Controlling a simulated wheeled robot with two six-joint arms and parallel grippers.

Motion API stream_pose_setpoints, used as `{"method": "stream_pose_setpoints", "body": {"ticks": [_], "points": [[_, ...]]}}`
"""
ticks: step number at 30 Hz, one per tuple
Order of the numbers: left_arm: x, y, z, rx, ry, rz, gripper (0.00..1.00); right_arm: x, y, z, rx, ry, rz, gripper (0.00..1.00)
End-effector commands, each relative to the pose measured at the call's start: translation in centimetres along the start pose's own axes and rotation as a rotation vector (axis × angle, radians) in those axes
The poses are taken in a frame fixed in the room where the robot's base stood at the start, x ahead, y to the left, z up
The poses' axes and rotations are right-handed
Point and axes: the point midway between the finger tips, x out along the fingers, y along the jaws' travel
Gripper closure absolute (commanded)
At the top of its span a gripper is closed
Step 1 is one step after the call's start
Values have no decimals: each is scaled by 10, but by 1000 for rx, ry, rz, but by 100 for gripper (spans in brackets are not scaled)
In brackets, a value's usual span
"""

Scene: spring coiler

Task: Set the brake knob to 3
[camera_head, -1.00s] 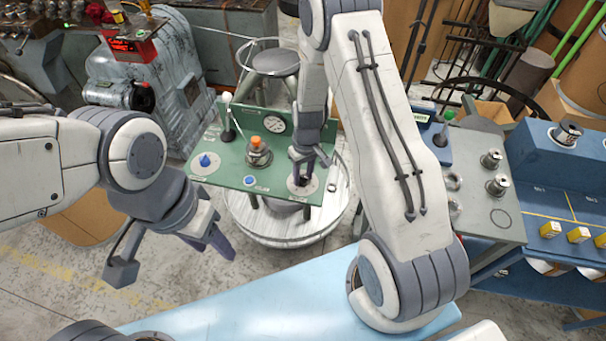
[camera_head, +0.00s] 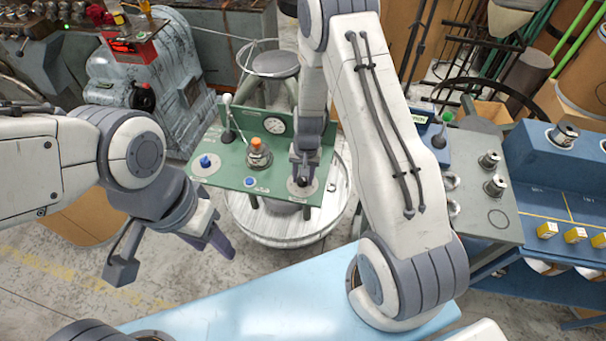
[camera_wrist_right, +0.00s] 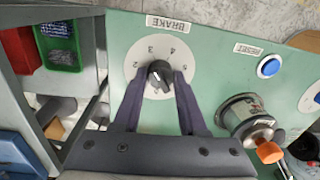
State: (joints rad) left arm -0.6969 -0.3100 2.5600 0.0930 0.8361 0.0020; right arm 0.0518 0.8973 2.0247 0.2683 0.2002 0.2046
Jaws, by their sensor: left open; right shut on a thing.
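The brake knob (camera_wrist_right: 160,73) is black and sits on a round pale dial (camera_wrist_right: 137,60) with numbers, under a BRAKE label (camera_wrist_right: 168,25) in the right wrist view. I cannot tell surely which number its pointer faces. My right gripper (camera_wrist_right: 160,80) is shut on the knob, one finger on each side. In the head view the right gripper (camera_head: 302,178) is at the right front of the green panel (camera_head: 225,166), largely hiding the knob. My left gripper (camera_head: 175,250) is open and empty, in front of the panel's left side and away from it.
On the panel are a blue pointer knob (camera_head: 205,162), a blue reset button (camera_head: 250,181), an orange-topped metal post (camera_head: 258,152), a gauge (camera_head: 274,126) and a white-tipped lever (camera_head: 228,105). A blue table (camera_head: 240,305) is nearest. A grey bench (camera_head: 480,215) stands right.

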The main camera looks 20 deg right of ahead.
Motion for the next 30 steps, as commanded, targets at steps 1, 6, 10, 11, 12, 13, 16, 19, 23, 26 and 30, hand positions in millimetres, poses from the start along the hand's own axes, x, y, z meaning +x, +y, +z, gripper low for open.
{"method": "stream_pose_setpoints", "body": {"ticks": [1,6,10,11,12,13,16,19,23,26,30], "points": [[-3,0,0,0,0,0,50,-2,0,0,24,1,0,100],[-6,0,0,0,0,0,50,-1,0,0,94,6,0,100],[-7,0,0,-1,0,0,50,-1,0,0,124,7,0,100],[-8,0,0,0,0,0,50,-1,0,0,129,8,0,100],[-8,1,0,0,0,0,50,-1,0,0,133,8,0,100],[-8,1,0,0,0,0,50,-1,0,0,136,8,0,100],[-8,1,0,0,0,0,50,-1,0,0,141,9,-1,100],[-8,1,0,0,0,0,50,-1,0,0,142,9,-1,100],[-8,0,0,0,0,0,50,-1,-1,0,141,9,-1,100],[-8,0,0,0,0,0,50,-1,-1,0,141,9,-1,51],[-8,1,0,0,0,0,50,-1,0,0,141,9,-1,29]]}}
